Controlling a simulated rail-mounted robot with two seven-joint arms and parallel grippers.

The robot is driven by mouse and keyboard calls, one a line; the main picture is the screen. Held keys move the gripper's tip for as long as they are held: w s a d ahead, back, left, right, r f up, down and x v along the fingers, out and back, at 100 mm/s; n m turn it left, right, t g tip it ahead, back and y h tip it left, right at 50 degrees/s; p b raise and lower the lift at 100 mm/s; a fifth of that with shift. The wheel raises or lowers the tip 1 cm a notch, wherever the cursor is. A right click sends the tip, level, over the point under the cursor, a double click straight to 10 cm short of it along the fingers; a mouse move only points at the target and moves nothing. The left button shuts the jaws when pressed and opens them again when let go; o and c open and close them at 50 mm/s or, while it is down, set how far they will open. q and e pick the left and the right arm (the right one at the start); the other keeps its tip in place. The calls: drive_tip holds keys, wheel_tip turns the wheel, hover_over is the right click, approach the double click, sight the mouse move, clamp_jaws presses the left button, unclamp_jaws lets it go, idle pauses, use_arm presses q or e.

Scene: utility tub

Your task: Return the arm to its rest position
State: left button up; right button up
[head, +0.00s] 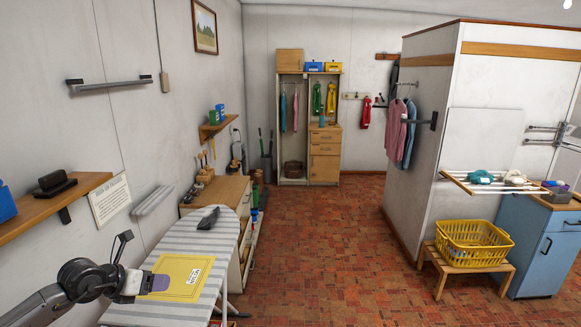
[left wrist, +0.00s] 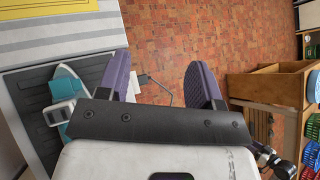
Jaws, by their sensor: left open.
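My left arm comes in from the lower left of the head view. Its gripper (head: 158,284) is over the near part of the striped ironing board (head: 222,250), close to a yellow cloth (head: 178,275) with a white label. I cannot tell its exact height above the board. In the left wrist view the two purple fingers (left wrist: 160,82) are spread apart, with nothing held between them. Beyond them is the red tiled floor. My right gripper is in neither view.
A dark object (head: 208,218) lies on the board's far end. In the wrist view a teal and white iron (left wrist: 62,105) rests on a dark surface at left, and an open wooden drawer (left wrist: 265,85) is at right. A wall shelf (head: 60,195) is left. The floor (head: 320,240) is clear.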

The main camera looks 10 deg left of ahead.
use_arm(q)
drive_tip(key=s+d+r+n+t+y, duration=0.2)
drive_tip(key=d+r+n+t+y, duration=0.15)
drive_tip(key=r+n+t, duration=0.75)
drive_tip(key=s+d+r+n+t+y, duration=0.1)
drive_tip(key=d+r+n+t+y, duration=0.3)
drive_tip(key=r+n, duration=0.7)
drive_tip(key=s+d+f+n+g, duration=0.3)
drive_tip(key=s+d+f+g, duration=0.1)
drive_tip(key=f, duration=0.5)
drive_tip(key=s+d+f+n+g+h, duration=0.1)
drive_tip(key=s+d+f+n+g, duration=0.3)
drive_tip(key=f, duration=0.5)
drive_tip(key=s+d+f+n+g, duration=0.25)
drive_tip(key=s+f+g, duration=0.2)
drive_tip(key=f, duration=0.45)
drive_tip(key=s+d+f+n+g+h, duration=0.1)
drive_tip(key=s+d+f+g, duration=0.25)
drive_tip(key=s+f, duration=0.8)
drive_tip(key=s+d+f+n+g+h, duration=0.25)
drive_tip(key=s+f+g, duration=0.25)
drive_tip(key=s+f, duration=0.65)
wheel_tip(320, 180, up, 29)
drive_tip(key=p, duration=2.7)
drive_tip(key=shift+s+d+f+m+y, duration=0.2)
drive_tip(key=shift+s+d+m+y, duration=0.1)
drive_tip(key=shift+s+d+m, duration=0.1)
